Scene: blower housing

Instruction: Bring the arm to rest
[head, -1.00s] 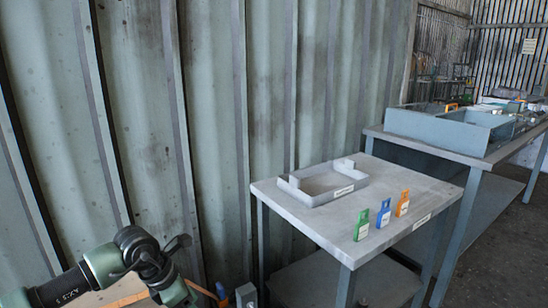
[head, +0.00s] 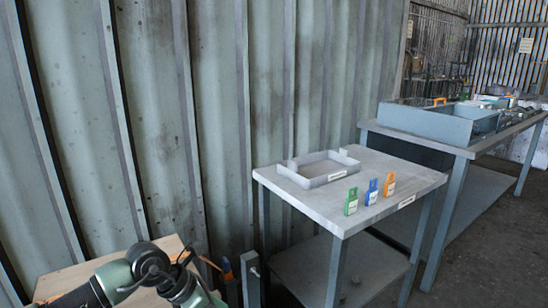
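My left arm (head: 150,265), green with black joints, comes in from the lower left. It is bent over a wooden surface, and its last visible green link runs down out of the bottom edge. My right arm and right gripper are out of view.
A grey table (head: 410,186) bears a shallow tray (head: 322,179) and green (head: 350,204), blue (head: 372,194) and orange (head: 389,186) tags. A longer bench (head: 465,151) with a blue-grey bin (head: 425,123) stands right. The wooden surface (head: 60,284) lies lower left. Corrugated wall behind; open floor right.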

